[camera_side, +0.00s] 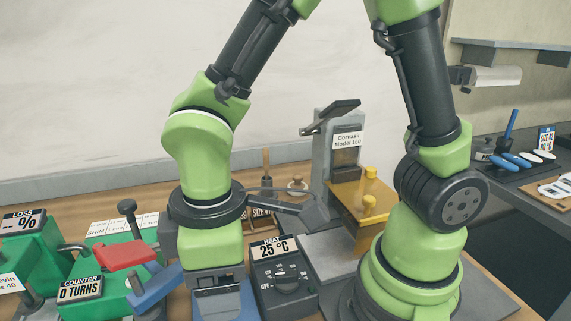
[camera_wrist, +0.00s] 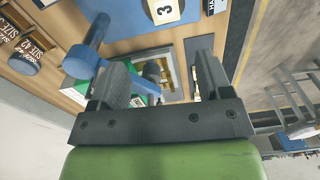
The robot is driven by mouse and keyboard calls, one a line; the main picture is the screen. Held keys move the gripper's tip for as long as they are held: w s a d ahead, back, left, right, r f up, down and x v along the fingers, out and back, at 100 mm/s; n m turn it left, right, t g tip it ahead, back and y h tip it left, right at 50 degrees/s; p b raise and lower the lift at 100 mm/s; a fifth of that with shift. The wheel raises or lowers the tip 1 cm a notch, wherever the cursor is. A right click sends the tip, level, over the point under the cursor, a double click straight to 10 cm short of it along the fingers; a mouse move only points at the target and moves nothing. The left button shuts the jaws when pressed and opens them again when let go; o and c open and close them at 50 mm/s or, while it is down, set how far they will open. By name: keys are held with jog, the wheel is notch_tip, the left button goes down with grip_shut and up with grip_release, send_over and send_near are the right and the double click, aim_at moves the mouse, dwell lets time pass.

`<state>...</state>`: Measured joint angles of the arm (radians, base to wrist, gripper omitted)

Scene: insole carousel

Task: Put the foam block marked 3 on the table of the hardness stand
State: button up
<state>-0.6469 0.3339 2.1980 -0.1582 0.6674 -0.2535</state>
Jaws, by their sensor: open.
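A pale block or plate with a black-framed 3 (camera_wrist: 163,11) shows at the top edge of the wrist view, on or against a blue surface (camera_wrist: 122,20). It is partly cut off, and I cannot make it out in the side view. My gripper (camera_wrist: 164,68) is open, with nothing seen held between its fingers. The marked block is beyond the fingertips, apart from them. A grey stand labelled Corvask Model 160 (camera_side: 347,140), with a gold part (camera_side: 357,204), stands right of centre in the side view. I cannot tell if it is the hardness stand.
A blue lever with a round handle (camera_wrist: 88,47) stands close to the left finger. In the side view, a dark heat box (camera_side: 283,280) reads 25 °C, and green boxes (camera_side: 42,252) and a red lever (camera_side: 124,254) are at left. A sign beginning "HA" (camera_wrist: 213,7) is cut off.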

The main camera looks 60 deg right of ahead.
jog(key=s+d+r+m+t, duration=0.2)
jog(key=d+r+m+t, duration=0.1)
jog(key=d+r+m, duration=0.3)
jog(key=s+d+r+m+t+y, duration=0.1)
jog(key=s+d+r+m+t, duration=0.2)
jog(key=d+r+m, duration=0.3)
notch_tip(320, 180, up, 2)
jog(key=shift+s+d+r+t+y, duration=0.2)
jog(key=shift+s+t+y, duration=0.1)
jog(key=shift+t, duration=0.2)
dwell(0.3)
